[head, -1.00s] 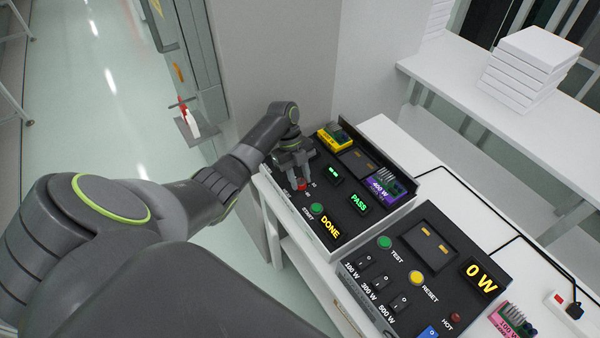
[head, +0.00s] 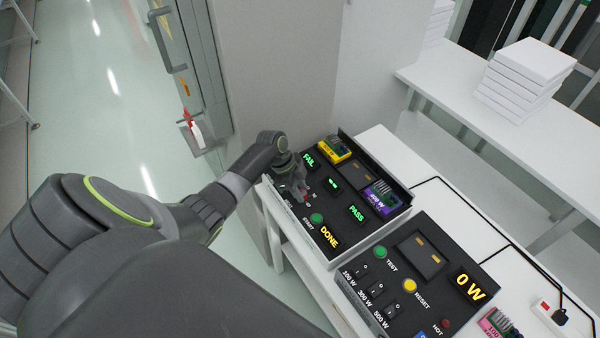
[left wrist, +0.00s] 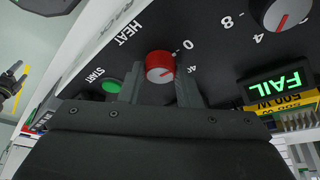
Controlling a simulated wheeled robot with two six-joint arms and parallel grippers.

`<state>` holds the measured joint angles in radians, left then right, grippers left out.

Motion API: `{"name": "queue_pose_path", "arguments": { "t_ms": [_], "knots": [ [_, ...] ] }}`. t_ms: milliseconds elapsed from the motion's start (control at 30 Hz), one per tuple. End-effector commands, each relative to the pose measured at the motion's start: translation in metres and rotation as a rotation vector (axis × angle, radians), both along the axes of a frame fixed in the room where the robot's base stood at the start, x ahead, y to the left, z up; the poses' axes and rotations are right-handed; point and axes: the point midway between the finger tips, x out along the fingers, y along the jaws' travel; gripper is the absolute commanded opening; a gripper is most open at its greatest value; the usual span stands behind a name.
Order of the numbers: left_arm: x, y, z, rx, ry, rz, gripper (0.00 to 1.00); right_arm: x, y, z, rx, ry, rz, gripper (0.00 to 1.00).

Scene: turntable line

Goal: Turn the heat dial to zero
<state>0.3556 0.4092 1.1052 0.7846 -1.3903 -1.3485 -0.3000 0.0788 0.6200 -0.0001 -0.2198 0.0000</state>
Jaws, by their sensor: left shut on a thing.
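The heat dial (left wrist: 160,65) is a small red knob on the black panel, beside the printed word HEAT, with the marks 0 and 4 to its right in the left wrist view. My left gripper (left wrist: 158,88) has one finger on each side of the knob and is shut on it. In the head view, my left gripper (head: 300,188) points down at the left part of the panel (head: 290,215), and the knob is mostly hidden there. The exact mark the dial points to is too small to tell. My right gripper is out of view.
A second dial (left wrist: 284,12) sits close by on the same panel. A green START button (head: 317,218) and displays reading FAIL (head: 309,160), PASS (head: 356,213) and DONE (head: 328,236) are near. A second black panel (head: 400,290) stands to the right.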

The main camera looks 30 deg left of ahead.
Motion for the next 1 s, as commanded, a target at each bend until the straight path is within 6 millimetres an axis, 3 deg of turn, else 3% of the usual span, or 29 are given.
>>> {"name": "queue_pose_path", "arguments": {
  "t_ms": [600,633,767,1000],
  "knots": [
    [0.0016,0.0002,0.0017,0.001,-0.006,0.040,0.07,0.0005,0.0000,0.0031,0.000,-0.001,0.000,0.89],
    [0.0016,0.0002,0.0017,0.001,-0.006,0.040,0.34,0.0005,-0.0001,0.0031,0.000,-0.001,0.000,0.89],
    [0.0011,0.0001,0.0013,0.002,-0.004,0.040,0.51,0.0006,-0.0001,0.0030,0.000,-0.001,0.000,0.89],
    [0.0003,0.0000,0.0005,0.001,-0.002,0.040,0.51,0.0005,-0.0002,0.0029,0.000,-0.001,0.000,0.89]
  ]
}}
